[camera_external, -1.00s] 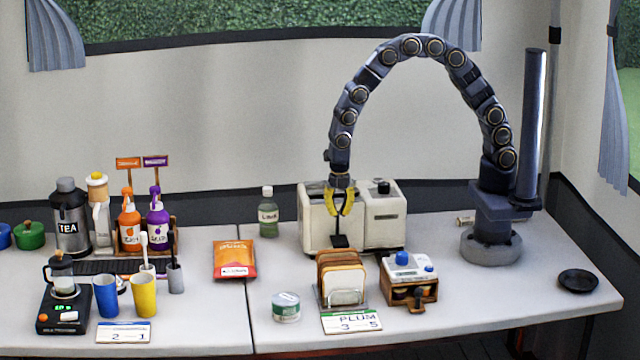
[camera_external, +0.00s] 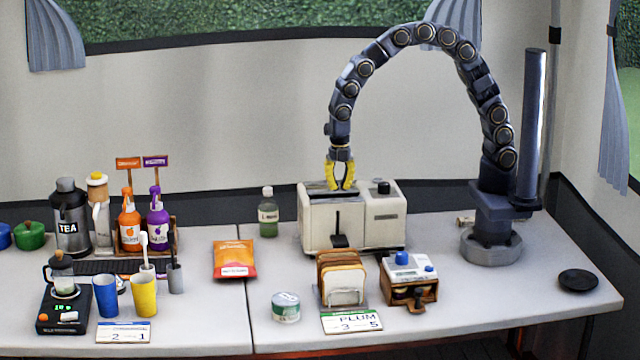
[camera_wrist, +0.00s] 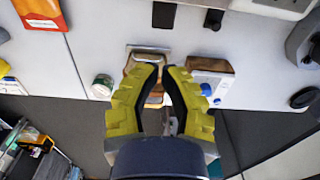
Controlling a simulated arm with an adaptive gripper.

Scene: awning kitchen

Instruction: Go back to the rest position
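My gripper (camera_external: 341,177), with yellow fingers, hangs from the arched arm just above the left part of the white toaster (camera_external: 314,228) in the external view. In the wrist view my gripper (camera_wrist: 161,72) shows its two fingers apart, with nothing held between them. The toaster's dark lever (camera_external: 339,241) is low on its front. The wire rack of bread slices (camera_external: 343,287) stands in front of the toaster; fingers partly cover the rack in the wrist view (camera_wrist: 148,51).
A wooden box with blue knobs (camera_external: 409,288) stands right of the bread, a small round tin (camera_external: 286,307) left of it. A green bottle (camera_external: 268,213) and an orange packet (camera_external: 234,259) are left of the toaster. The right tabletop is mostly clear around a black dish (camera_external: 578,281).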

